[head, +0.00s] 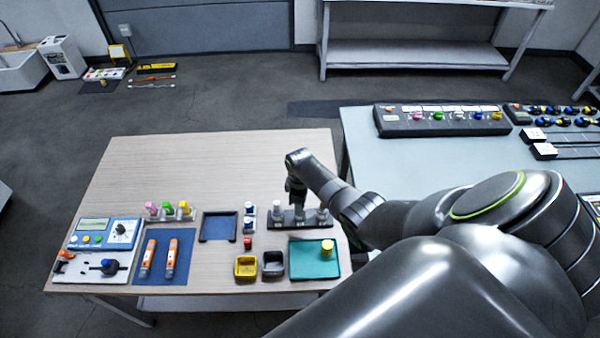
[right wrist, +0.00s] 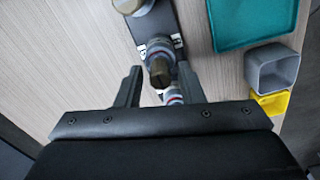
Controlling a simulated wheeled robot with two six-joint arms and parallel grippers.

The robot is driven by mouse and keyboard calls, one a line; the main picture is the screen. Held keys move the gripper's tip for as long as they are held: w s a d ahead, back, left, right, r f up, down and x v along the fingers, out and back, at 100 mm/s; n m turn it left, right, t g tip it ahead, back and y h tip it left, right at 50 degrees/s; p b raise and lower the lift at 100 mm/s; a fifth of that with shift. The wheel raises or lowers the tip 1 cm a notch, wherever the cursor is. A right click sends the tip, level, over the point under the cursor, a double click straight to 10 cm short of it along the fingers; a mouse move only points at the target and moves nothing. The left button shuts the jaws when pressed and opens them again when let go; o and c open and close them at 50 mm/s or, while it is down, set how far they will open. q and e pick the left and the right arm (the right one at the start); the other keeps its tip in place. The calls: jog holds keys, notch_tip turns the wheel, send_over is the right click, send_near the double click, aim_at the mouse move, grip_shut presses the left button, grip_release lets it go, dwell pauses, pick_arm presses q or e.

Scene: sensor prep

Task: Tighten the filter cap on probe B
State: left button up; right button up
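A dark rack (head: 286,226) near the right side of the wooden table holds upright probes. The letters on the rack's small white labels are too small to read, so I cannot tell which probe is B. My right gripper (right wrist: 160,70) is open, with one finger on each side of the brown cap and a gap on both sides. In the head view the right gripper (head: 295,190) is over the rack and partly hides it. My left gripper is not in view.
A teal tray (head: 300,270) with a yellow-capped item, a grey bin (head: 273,274) and a yellow bin (head: 245,278) stand in front of the rack. A blue tray (head: 218,237) lies to its left. The back of the wooden table is clear.

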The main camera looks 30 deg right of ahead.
jog(key=shift+c, duration=0.4)
jog(key=c, duration=0.5)
jog(key=m, duration=0.4)
jog(key=o, duration=0.3)
jog(key=shift+o, duration=1.4)
jog(key=shift+o, duration=0.5)
